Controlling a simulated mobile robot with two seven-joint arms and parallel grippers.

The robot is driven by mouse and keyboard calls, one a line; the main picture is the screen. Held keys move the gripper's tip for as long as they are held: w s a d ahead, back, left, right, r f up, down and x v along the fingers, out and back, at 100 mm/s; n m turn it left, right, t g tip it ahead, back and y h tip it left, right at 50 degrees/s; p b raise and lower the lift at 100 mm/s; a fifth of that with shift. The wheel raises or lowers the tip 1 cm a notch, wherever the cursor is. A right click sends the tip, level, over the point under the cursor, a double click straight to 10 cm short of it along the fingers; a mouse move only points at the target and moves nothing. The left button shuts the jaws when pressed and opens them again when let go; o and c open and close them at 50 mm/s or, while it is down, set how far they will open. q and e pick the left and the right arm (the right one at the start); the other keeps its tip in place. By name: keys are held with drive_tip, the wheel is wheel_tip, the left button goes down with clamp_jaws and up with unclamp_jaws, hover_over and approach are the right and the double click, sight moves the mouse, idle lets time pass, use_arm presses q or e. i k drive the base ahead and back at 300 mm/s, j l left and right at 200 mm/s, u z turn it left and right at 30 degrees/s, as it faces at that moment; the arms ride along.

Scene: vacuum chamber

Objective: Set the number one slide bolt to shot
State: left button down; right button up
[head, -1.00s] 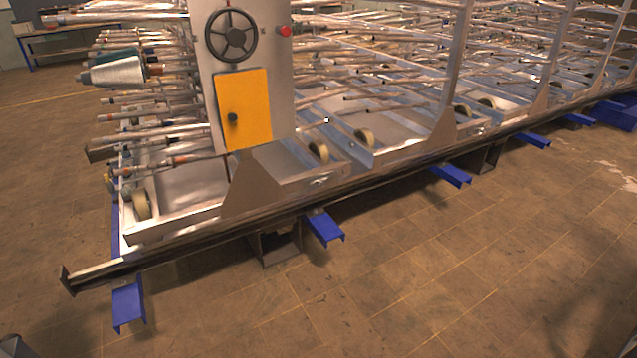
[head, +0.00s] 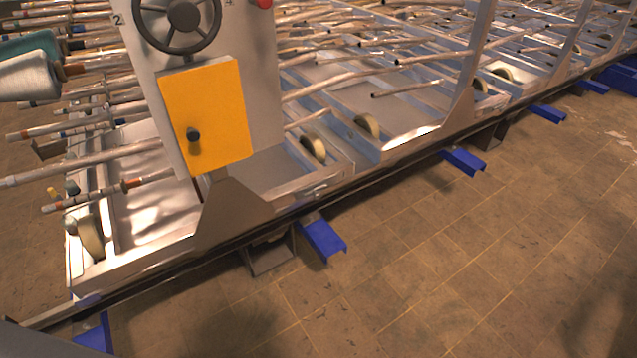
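I cannot make out a slide bolt in the head view. An upright grey panel (head: 262,110) stands at the left of the frame. It carries a dark handwheel (head: 184,14), cut off by the top edge, and a red button (head: 264,3) to its right. A small "2" mark shows left of the wheel; another mark right of it is too cropped to read. Below the wheel is a yellow cover (head: 222,112) with a black knob (head: 194,134). Neither gripper is in view.
A long metal rack with many rods and rollers (head: 367,126) runs back to the right. Blue feet (head: 323,239) stick out from its lower rail. The tiled floor at front right is clear.

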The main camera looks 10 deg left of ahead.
sight(317, 196)
drive_tip(key=i+j+z, duration=0.15)
drive_tip(key=i+j, duration=0.15)
drive_tip(key=i, duration=0.15)
drive_tip(key=i+j+z, duration=0.15)
drive_tip(key=i+j, duration=0.15)
drive_tip(key=i, duration=0.1)
